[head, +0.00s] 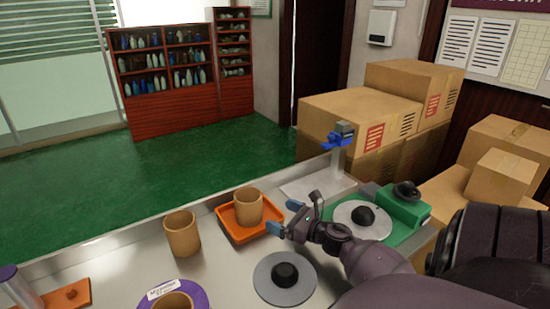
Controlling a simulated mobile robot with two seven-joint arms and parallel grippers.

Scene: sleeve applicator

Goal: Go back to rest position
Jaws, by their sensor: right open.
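My right gripper (284,217) is open, with its two blue fingertips apart and nothing between them. It is just right of a brown cup (249,207) that stands upright in an orange tray (233,231). Whether a fingertip touches the tray's rim I cannot tell. My right arm reaches in from the lower right, over the table. My left gripper is not in view.
On the metal table (130,255) stand another brown cup (182,234), a labelled purple ring (200,297) around a cup, a grey disc (285,279) with a black knob, and a green device (402,208). A blue-topped stand (338,140) rises behind. Cardboard boxes (345,115) lie beyond.

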